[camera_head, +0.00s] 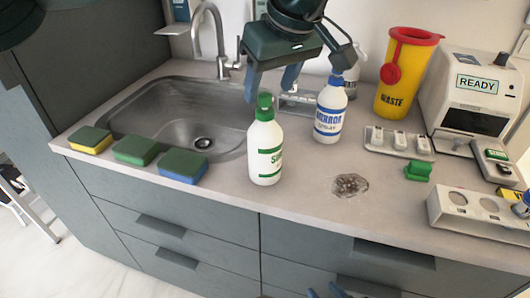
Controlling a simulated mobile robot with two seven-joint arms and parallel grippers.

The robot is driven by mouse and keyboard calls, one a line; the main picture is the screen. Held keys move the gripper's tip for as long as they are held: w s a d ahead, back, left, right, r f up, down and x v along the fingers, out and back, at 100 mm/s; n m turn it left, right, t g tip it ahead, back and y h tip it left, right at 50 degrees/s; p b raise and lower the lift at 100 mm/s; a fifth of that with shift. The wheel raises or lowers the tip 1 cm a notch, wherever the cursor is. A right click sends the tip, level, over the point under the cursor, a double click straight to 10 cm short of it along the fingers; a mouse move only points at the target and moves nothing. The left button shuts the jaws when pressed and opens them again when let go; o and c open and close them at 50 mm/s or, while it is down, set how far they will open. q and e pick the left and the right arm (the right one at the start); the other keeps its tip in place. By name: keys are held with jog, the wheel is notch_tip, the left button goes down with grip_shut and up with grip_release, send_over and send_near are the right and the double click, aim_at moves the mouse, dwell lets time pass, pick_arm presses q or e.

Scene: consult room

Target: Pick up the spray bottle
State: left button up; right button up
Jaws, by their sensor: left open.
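A white bottle with a green cap and green-banded label (265,152) stands upright near the middle of the counter. A white bottle with a blue label and blue top (329,110) stands upright behind and right of it. My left gripper (271,82) is open and empty, pointing down above and behind the green-capped bottle. Blue tips of my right gripper (325,291) show at the bottom edge; most of it is cut off.
A steel sink (178,112) with a faucet lies left. Three sponges (137,150) line its front edge.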

aim_at(268, 97)
pick_arm(q)
jog(key=x, duration=0.5)
jog(key=shift+s+f, duration=0.25)
grip_shut()
dwell(0.4)
jog(key=shift+r, duration=0.1)
